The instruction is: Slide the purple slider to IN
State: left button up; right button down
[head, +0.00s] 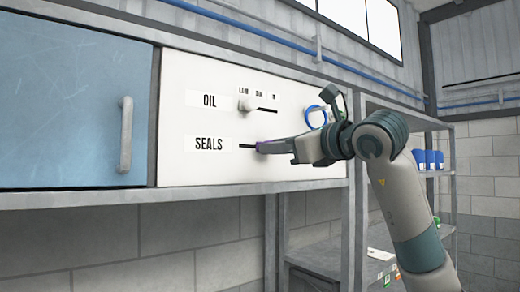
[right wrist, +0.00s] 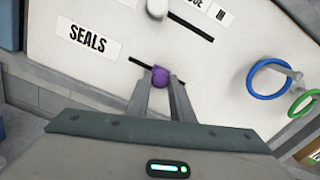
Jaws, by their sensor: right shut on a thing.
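The purple slider (right wrist: 160,76) sits in a dark slot in the row marked SEALS (head: 209,144) on the white panel (head: 180,100). In the right wrist view my right gripper (right wrist: 161,82) is shut on the purple slider, one finger on each side. In the head view the right gripper (head: 264,147) reaches in from the right and hides most of the slider and the right part of its slot. A short piece of dark slot shows to the left of the slider. My left gripper is not in view.
Above is the OIL row with a white slider (head: 245,104) in its own slot. A blue ring (right wrist: 269,78) and a green ring (right wrist: 302,102) hang to the right. A blue cabinet door (head: 70,100) is at the left. Blue containers (head: 430,160) stand on a shelf.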

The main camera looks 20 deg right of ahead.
jog(key=d, duration=0.2)
jog(key=w+d, duration=0.1)
jog(key=d, duration=0.1)
jog(key=shift+w+r, duration=0.15)
jog(key=shift+r, duration=0.05)
jog(key=c, duration=1.5)
grip_release()
jog(key=shift+d, duration=0.2)
jog(key=shift+c, duration=0.2)
jog(key=shift+w+d+f, duration=0.1)
jog(key=shift+f, duration=0.05)
